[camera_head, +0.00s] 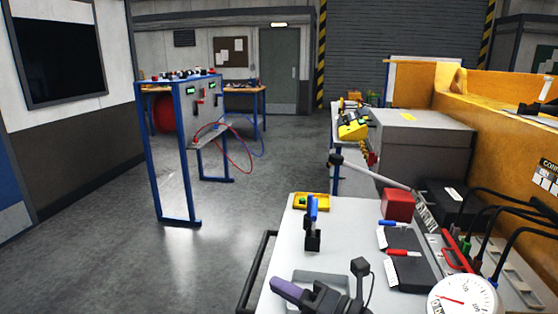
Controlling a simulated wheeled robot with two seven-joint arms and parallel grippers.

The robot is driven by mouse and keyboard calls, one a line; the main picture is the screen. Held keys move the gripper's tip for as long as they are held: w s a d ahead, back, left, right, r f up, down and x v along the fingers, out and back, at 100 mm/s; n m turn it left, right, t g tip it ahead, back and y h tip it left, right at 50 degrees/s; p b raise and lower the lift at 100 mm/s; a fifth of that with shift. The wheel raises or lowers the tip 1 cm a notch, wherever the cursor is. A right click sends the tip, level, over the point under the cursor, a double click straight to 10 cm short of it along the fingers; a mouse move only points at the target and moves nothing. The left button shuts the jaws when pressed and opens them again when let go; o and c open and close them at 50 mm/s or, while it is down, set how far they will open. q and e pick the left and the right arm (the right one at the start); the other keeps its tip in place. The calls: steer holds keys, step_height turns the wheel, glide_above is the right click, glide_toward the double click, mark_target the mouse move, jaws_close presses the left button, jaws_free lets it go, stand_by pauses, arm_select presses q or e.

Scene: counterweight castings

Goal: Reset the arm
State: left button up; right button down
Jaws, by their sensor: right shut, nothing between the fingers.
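My right gripper (289,290) is at the bottom of the head view, over the near part of the light grey cart top. Its purple-grey fingers are together, point left and hold nothing. A dark wrist part with a small black block on a stalk (361,268) shows beside it. My left gripper is not in view. A grey rod (375,174) with a black end slopes up to the left beyond the cart top. I cannot tell what it is fixed to.
The cart top (349,217) carries a blue-and-black tool (312,228), a yellow tray (318,199), a red block (398,204), dark cases and a round gauge (463,299). A yellow machine (488,110) stands right. A blue-framed panel stand (170,150) stands left; the floor between is clear.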

steer(key=d+f+m+t+h, duration=0.2)
steer(key=d+m+t+h, duration=0.85)
steer(key=m, duration=0.95)
steer(key=s+d+f+m+g+h, duration=0.4)
steer(key=s+f+m+g+h, duration=0.3)
steer(key=f+m+g, duration=0.15)
steer(key=s+f+m+g+y, duration=0.1)
steer(key=s+f+g, duration=0.4)
steer(key=s, duration=0.3)
steer(key=s+f+m+g+y, duration=0.1)
steer(key=s+f+g, duration=0.35)
steer(key=s, duration=0.45)
step_height(320, 180, down, 17)
steer(key=s, duration=0.1)
steer(key=s+d+f+g, duration=0.2)
steer(key=s+f, duration=0.9)
steer(key=s, duration=0.3)
steer(key=shift+d+f, duration=0.15)
steer(key=shift+d, duration=0.2)
